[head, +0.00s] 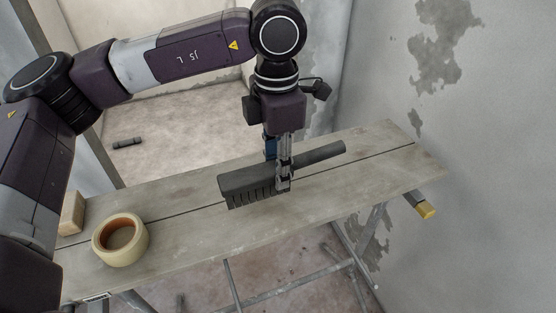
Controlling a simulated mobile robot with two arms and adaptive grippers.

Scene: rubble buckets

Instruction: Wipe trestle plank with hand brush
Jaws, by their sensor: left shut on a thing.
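The trestle plank (180,231) is a grey, weathered board with a dark seam along its length. It runs from the lower left to the upper right. The hand brush (243,182) is dark grey, with its bristle end to the left and its handle to the right. My left gripper (284,183) comes down from above and is shut on the brush near its middle. The bristles point down at the plank; I cannot tell whether they touch it. The gripper hides part of the brush. My right gripper is not in view.
A roll of cream tape (134,254) lies on the plank's left part. A tan block (72,213) sits at its left end, partly behind my arm. A wall with peeling plaster (470,100) stands close on the right. The plank's right end is clear.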

